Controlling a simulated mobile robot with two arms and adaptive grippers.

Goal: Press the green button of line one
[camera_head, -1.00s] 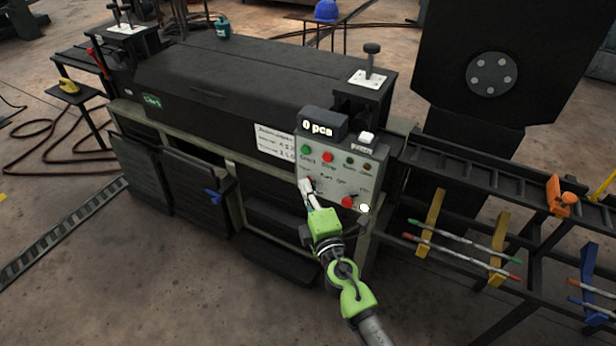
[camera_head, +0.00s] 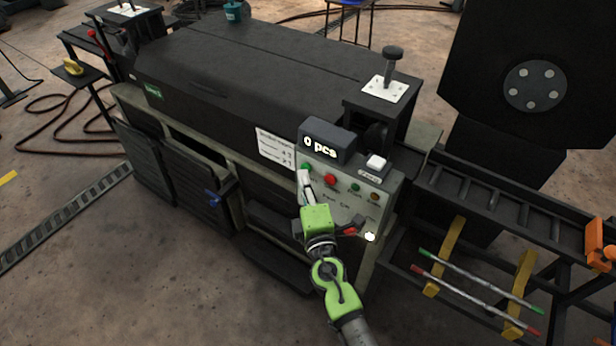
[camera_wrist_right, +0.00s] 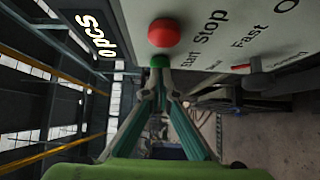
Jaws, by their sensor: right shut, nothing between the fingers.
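The green start button (camera_head: 306,167) is at the upper left of the grey control panel (camera_head: 345,207), left of the red stop button (camera_head: 330,180). My right gripper (camera_head: 303,176) is shut and empty, with its fingertips right at the green button and partly covering it. In the right wrist view, the green button (camera_wrist_right: 159,61) shows just at the tips of my right gripper (camera_wrist_right: 158,72), beside the large red button (camera_wrist_right: 163,32). I cannot tell whether the tips touch it or whether it is pushed in. My left gripper is not in view.
A counter display (camera_head: 324,143) reading "0 pcs" sits above the panel, with a white button (camera_head: 376,162) to its right. A red lever or knob (camera_head: 350,230) is low on the panel near my wrist. A rack with coloured rods (camera_head: 470,285) stands to the right.

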